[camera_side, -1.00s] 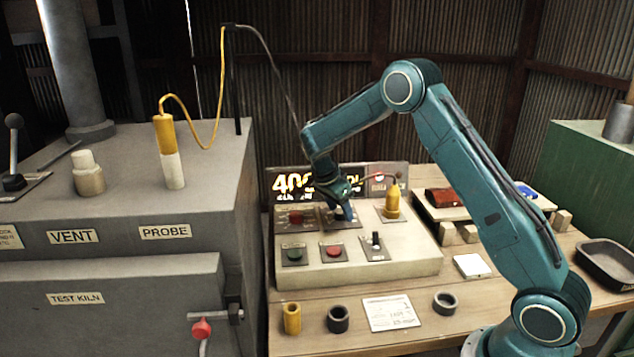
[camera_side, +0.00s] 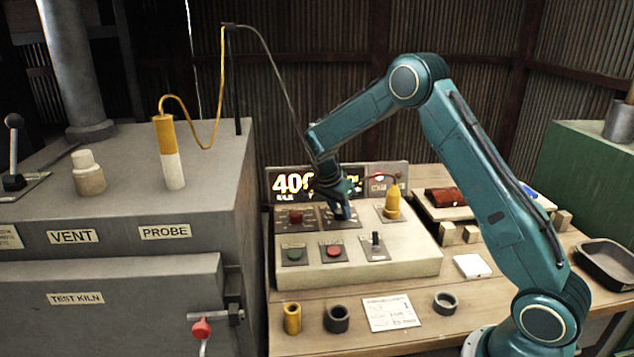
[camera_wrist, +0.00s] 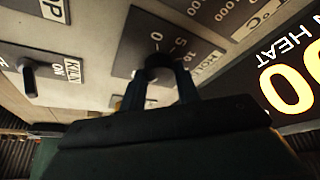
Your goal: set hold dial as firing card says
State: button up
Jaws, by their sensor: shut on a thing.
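The hold dial (camera_wrist: 158,62) is a dark knob on a dark plate with printed numbers, including 0 and 5, in the wrist view. My gripper (camera_wrist: 160,82) is shut on the dial, with one finger on each side. In the side view my gripper (camera_side: 342,212) points down at the back row of the control box (camera_side: 300,268) and hides most of the dial. The knob's exact setting is hard to read. The firing card (camera_side: 391,312) is a white printed sheet flat on the bench in front of the box; its writing is too small to read surely.
A lit display (camera_side: 290,183) stands behind the box. The test kiln (camera_side: 120,220) stands left.

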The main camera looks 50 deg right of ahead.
jog(key=n+t, duration=0.1)
jog(key=n, duration=0.1)
jog(key=n+t, duration=0.1)
jog(key=n, duration=0.2)
jog(key=shift+s, duration=0.2)
jog(key=n+t, duration=0.1)
jog(key=n, duration=0.1)
jog(key=n+y, duration=0.1)
jog(key=n, duration=0.2)
jog(key=shift+s+d+n+t+y, duration=0.1)
jog(key=shift+d+n+t+y, duration=0.1)
jog(key=shift+n+t+y, duration=0.15)
jog(key=n+y, duration=0.1)
jog(key=n, duration=0.1)
jog(key=n+t, duration=0.1)
jog(key=n, duration=0.2)
jog(key=shift+d+y, duration=0.1)
jog(key=shift+y, duration=0.25)
jog(key=n+y, duration=0.2)
jog(key=n, duration=0.4)
jog(key=shift+d, duration=0.1)
jog(key=o, duration=1)
jog(key=shift+r, duration=0.15)
